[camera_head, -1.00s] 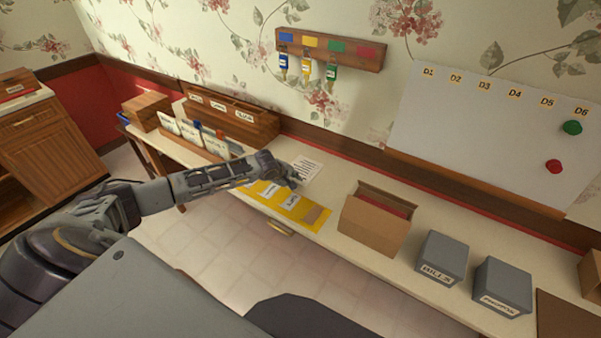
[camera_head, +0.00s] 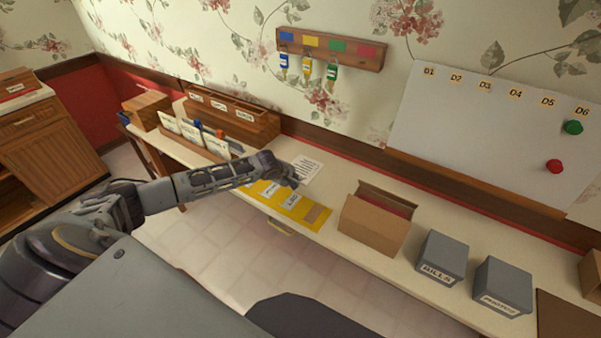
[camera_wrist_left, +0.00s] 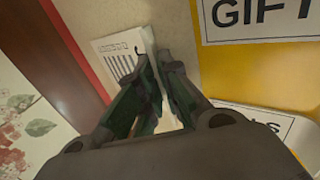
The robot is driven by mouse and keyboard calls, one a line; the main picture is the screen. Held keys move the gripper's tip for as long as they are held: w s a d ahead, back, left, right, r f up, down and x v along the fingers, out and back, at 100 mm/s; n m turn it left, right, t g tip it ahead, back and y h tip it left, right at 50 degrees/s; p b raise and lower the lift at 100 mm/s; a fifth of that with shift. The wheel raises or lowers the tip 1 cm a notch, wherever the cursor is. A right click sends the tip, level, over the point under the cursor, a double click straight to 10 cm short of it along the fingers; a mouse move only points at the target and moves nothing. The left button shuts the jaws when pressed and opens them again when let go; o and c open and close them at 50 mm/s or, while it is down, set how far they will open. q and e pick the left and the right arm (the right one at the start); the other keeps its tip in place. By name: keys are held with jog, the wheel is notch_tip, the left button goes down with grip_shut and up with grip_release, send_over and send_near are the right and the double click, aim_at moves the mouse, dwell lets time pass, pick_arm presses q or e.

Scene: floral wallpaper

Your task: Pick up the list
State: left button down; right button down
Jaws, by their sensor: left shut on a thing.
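The list is a white sheet (camera_head: 307,168) with lines of print, lying on the long table at the back of the yellow mat. It also shows in the left wrist view (camera_wrist_left: 117,58), partly hidden by the fingers. My left gripper (camera_head: 293,180) is at the sheet's near left edge. In the left wrist view its two fingers (camera_wrist_left: 155,90) are close together with the sheet's edge between them, so it is shut on the list. Whether the sheet is lifted off the table is hard to tell. My right gripper is not in view.
The yellow mat (camera_head: 318,222) with labels lies just in front of the list. An open cardboard box (camera_head: 372,228) stands to the right, then two grey boxes (camera_head: 440,257). A wooden rack (camera_head: 262,127) and several cards stand to the left. Key hooks (camera_head: 330,50) hang above.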

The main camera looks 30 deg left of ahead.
pick_arm(q)
jog(key=shift+r, duration=0.15)
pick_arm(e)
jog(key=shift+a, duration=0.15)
pick_arm(q)
jog(key=shift+r, duration=0.45)
notch_tip(320, 180, up, 9)
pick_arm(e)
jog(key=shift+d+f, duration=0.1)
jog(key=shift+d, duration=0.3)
pick_arm(q)
jog(key=shift+f, duration=0.1)
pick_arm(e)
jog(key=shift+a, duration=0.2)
